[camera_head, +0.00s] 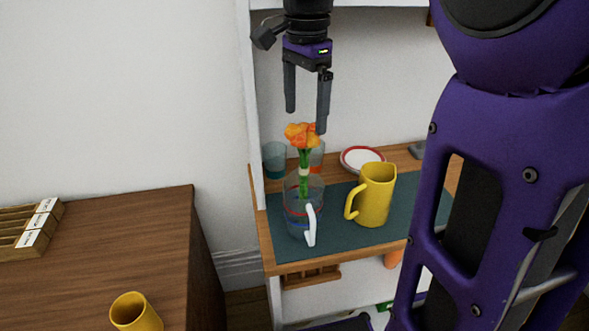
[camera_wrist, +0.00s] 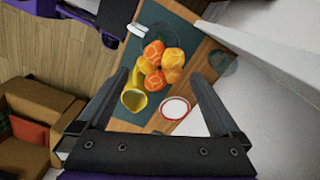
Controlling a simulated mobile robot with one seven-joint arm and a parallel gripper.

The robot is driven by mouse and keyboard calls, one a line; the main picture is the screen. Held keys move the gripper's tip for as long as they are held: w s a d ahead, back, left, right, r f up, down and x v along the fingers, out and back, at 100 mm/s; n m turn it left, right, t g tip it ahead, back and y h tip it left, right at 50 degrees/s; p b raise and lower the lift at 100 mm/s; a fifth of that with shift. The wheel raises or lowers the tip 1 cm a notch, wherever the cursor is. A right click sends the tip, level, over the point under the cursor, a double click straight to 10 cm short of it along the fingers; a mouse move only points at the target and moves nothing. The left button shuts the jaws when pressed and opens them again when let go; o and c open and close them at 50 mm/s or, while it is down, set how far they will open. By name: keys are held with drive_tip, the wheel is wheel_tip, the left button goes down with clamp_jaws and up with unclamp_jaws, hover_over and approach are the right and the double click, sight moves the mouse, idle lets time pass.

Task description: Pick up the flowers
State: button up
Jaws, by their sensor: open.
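The orange flowers (camera_head: 302,135) with green stems stand upright in a clear glass pitcher (camera_head: 290,215) with a white handle on a shelf. My gripper (camera_head: 307,120) is open and points down, with its fingertips just above the blossoms. It is not touching them as far as I can see. In the wrist view the several orange blossoms (camera_wrist: 163,62) lie beyond the open fingers (camera_wrist: 164,75), roughly centred between them. The stems are hidden below the blossoms there.
A yellow pitcher (camera_head: 375,195) stands right of the flowers on a dark mat (camera_head: 345,232). A plate with a red rim (camera_head: 361,158) and a teal glass (camera_head: 274,160) are behind. A white upright panel (camera_head: 254,100) borders the shelf's left. A yellow cup (camera_head: 136,314) stands on the brown cabinet (camera_head: 110,240).

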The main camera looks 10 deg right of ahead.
sight(304, 146)
wheel_tip(304, 146, down, 9)
drive_tip(key=shift+r+b, duration=0.15)
drive_tip(key=shift+b, duration=0.7)
drive_tip(key=c, duration=1.5)
clamp_jaws()
drive_tip(key=shift+r, duration=0.2)
